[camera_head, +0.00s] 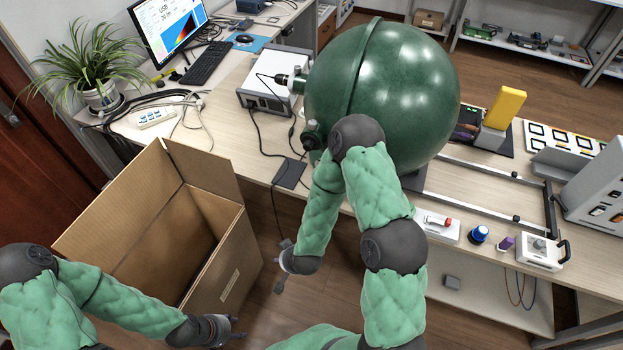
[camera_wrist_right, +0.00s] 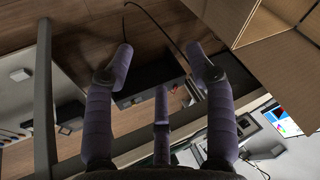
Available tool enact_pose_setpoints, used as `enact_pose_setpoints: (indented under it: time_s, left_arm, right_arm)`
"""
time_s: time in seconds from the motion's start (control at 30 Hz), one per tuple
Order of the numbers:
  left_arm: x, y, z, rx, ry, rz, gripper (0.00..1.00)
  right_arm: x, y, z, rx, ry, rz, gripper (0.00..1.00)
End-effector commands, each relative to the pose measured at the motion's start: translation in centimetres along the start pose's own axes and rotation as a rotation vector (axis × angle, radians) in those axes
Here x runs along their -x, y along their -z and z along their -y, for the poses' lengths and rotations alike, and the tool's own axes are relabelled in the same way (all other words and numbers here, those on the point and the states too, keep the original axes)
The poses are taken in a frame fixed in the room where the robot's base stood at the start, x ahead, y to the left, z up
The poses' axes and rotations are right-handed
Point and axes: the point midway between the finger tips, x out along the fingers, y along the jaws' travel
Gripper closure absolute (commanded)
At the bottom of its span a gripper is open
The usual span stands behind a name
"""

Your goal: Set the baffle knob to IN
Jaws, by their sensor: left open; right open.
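A large glossy green sphere (camera_head: 400,85) stands on the workbench in the head view. A dark round knob-like part (camera_head: 312,134) sits low on its left side, partly beside my right arm; I cannot read any IN marking on it. My left gripper (camera_head: 228,330) is open and empty, low in front of the cardboard box. My right gripper (camera_head: 281,274) hangs below the bench edge, away from the sphere. In the right wrist view its fingers (camera_wrist_right: 162,68) are spread, with nothing between them.
An open cardboard box (camera_head: 235,275) stands on the floor at left. A grey instrument (camera_head: 268,95) is left of the sphere, with cables nearby. A rail frame (camera_head: 485,170), a blue-capped item (camera_head: 478,235) and a white block with a black handle (camera_head: 540,252) are on the right.

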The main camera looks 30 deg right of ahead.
Motion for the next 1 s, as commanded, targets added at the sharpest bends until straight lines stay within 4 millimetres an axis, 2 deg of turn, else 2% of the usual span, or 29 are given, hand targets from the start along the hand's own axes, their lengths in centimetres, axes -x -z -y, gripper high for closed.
enact_pose_setpoints:
  time_s: [0.17,0.33,0.43,0.53,0.63,0.8,0.9,1.0]
  left_arm:
    - [-1.1,0.0,0.4,0.000,0.000,0.000,0.53]
    - [-2.3,0.1,0.8,0.000,0.000,0.000,0.53]
    - [-3.3,0.1,1.2,0.000,0.000,0.000,0.53]
    - [-4.4,0.2,1.6,0.000,0.000,0.000,0.53]
    - [-5.2,0.2,1.9,0.000,0.000,0.000,0.53]
    - [-6.0,0.2,2.1,0.000,0.000,0.000,0.53]
    - [-6.2,0.2,2.2,0.000,0.000,0.000,0.53]
    - [-6.3,0.2,2.2,0.000,0.000,0.000,0.53]
  right_arm:
    - [-0.1,4.2,-0.1,-0.017,-0.052,-0.181,0.45]
    - [1.1,9.1,-0.6,-0.041,-0.133,-0.416,0.45]
    - [3.0,12.4,-1.3,-0.066,-0.214,-0.607,0.45]
    - [6.2,15.0,-2.1,-0.096,-0.314,-0.808,0.45]
    - [9.5,16.3,-2.9,-0.125,-0.416,-0.973,0.45]
    - [13.7,16.4,-3.9,-0.160,-0.550,-1.144,0.45]
    - [14.8,16.3,-4.2,-0.170,-0.590,-1.185,0.45]
    - [15.2,16.5,-4.5,-0.174,-0.606,-1.198,0.45]
